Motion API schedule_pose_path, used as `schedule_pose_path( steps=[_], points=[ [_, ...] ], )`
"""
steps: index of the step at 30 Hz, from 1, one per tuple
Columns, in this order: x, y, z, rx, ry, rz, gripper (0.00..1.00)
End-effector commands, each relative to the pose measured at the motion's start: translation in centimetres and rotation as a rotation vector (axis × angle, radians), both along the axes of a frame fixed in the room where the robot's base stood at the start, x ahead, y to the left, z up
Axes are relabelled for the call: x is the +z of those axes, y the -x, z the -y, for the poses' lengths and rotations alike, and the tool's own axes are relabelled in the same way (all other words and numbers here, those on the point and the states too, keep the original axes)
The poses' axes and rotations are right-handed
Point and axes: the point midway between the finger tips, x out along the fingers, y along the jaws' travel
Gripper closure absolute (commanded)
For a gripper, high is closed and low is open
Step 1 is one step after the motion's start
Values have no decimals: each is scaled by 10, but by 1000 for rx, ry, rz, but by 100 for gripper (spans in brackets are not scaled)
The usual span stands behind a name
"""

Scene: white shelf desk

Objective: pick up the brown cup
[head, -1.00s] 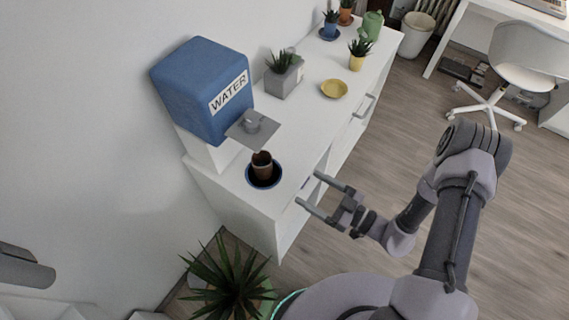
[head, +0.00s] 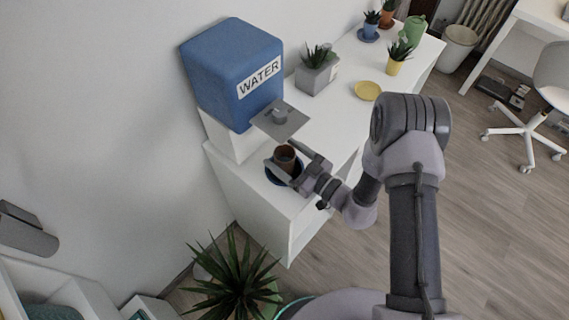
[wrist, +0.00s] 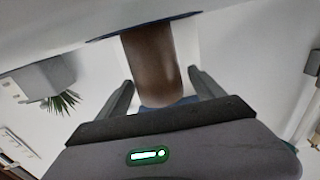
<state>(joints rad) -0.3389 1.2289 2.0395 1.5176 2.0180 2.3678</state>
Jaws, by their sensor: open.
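The brown cup (head: 286,158) stands upright on a blue saucer (head: 272,179) near the front corner of the white shelf desk, just below the dispenser's grey plate. My gripper (head: 293,163) is open at the cup, with its fingers on either side. In the wrist view the brown cup (wrist: 152,62) lies between the two fingertips of my gripper (wrist: 160,82), with gaps showing on both sides. Part of the saucer and the cup's lower part are hidden by my gripper in the head view.
A blue WATER dispenser (head: 232,75) on a white base stands behind the cup; its grey plate (head: 280,121) juts out above it. A grey planter (head: 316,75) and a yellow saucer (head: 368,91) stand farther right. A spiky plant (head: 235,280) stands on the floor.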

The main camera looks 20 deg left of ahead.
Motion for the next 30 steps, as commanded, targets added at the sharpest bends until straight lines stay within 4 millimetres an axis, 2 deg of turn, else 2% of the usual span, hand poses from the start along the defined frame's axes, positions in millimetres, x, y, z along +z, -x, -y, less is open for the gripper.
schedule_pose_path(
  steps=[4, 5, 16, 24, 30],
  points=[
    [1, 0, 0, 0, 0, 0, 22],
    [1, 0, 0, 0, 0, 0, 26],
    [1, 0, 1, 1, 0, 1, 98],
    [4, 0, 1, 1, 0, 1, 100],
    [31, 0, 1, 0, 1, 3, 100]
  ],
)
